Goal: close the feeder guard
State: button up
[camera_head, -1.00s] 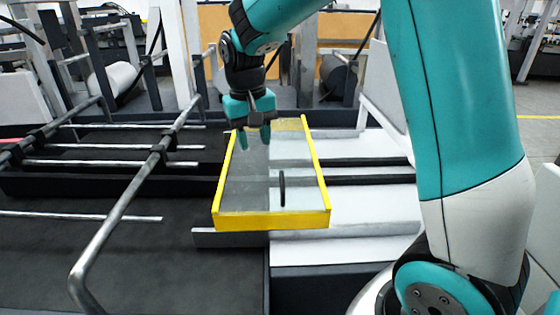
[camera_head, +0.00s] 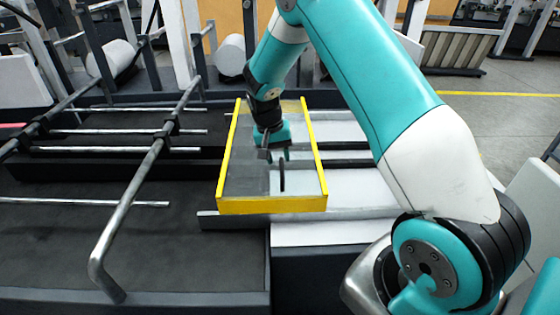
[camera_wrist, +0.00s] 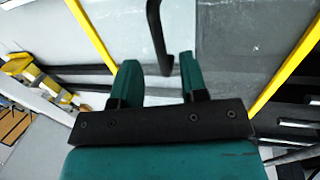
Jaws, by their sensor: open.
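The feeder guard (camera_head: 219,192) is a clear panel in a yellow frame, lying nearly flat over the feeder bed in the head view. Its yellow side bars also show in the wrist view (camera_wrist: 284,73). A dark upright handle (camera_head: 282,175) stands on the panel near its front edge; it also shows in the wrist view (camera_wrist: 157,35). My gripper (camera_head: 276,158) is over the panel, just behind the handle. In the wrist view its teal fingers (camera_wrist: 161,72) are apart, with the handle's end between or just beyond the tips. I cannot tell whether they touch it.
A bent metal rail (camera_head: 140,180) runs along the left of the guard over the dark bed (camera_head: 70,240). A white roll (camera_head: 231,56) sits behind. Grey floor (camera_head: 490,110) is open at the right.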

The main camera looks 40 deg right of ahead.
aim_at(281, 168)
jog(key=shift+s+d+f+p, duration=0.1)
jog(key=shift+d+f+p, duration=0.1)
jog(key=shift+f, duration=0.75)
jog(key=shift+s+d+f+p, duration=0.1)
jog(key=shift+d+f+p, duration=0.05)
jog(key=shift+f, duration=0.8)
grip_shut()
